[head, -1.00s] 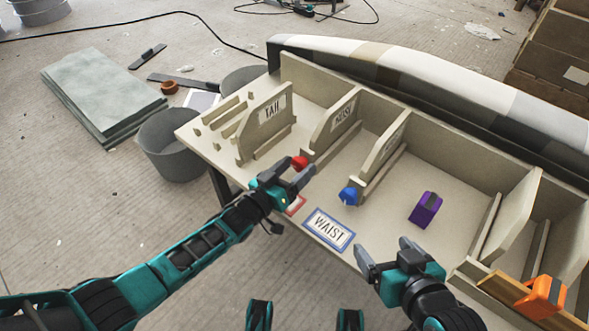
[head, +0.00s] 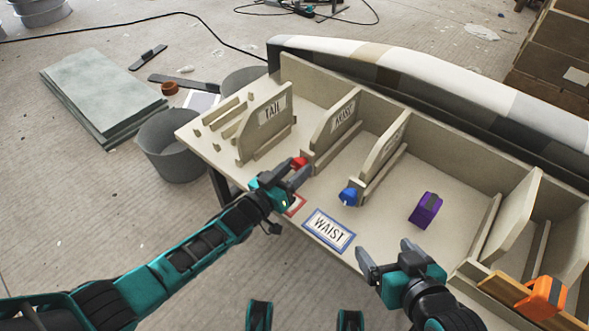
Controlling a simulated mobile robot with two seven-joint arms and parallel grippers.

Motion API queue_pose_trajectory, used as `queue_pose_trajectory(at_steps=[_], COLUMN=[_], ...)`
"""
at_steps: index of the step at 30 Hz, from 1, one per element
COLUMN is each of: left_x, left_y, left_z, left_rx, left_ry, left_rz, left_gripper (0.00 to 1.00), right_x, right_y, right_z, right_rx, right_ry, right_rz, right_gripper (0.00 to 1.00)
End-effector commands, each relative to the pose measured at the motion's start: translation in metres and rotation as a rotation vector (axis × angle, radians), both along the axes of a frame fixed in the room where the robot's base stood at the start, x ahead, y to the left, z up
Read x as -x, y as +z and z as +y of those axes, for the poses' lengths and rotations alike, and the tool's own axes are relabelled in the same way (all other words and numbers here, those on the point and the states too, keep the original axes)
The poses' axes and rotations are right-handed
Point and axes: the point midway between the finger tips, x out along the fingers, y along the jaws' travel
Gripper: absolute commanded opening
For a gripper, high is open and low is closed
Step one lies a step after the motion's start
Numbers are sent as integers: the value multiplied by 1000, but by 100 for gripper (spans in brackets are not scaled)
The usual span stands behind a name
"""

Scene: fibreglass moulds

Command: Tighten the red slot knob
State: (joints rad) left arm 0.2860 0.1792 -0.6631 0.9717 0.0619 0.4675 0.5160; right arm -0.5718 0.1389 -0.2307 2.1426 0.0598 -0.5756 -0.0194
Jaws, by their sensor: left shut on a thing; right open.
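A red-edged label (head: 296,206) on the table's front edge is partly hidden by that gripper.
A blue knob (head: 348,196) is at the neighbouring slot's end. A purple block (head: 425,210) and an orange clamp-like thing (head: 542,298) are further right. The TAIL board (head: 266,127) stands left. A grey bucket (head: 171,147) is on the floor beside the table.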

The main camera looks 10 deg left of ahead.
Motion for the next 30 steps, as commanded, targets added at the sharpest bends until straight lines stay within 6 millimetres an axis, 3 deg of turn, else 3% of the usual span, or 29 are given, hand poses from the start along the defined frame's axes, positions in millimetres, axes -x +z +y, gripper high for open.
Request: queue_pose_trajectory(at_steps=[18,30], left_x=[-1,-1], left_y=[-1,-1], left_z=[1,1], left_rx=[-352,-453], left_ry=[0,0], left_rz=[-235,-301], left_gripper=[13,13], right_x=[0,0], right_y=[1,-1], right_z=[3,3], right_rx=[-6,-5], right_ry=[5,7], right_rz=[-6,-1], right_gripper=[87,87])
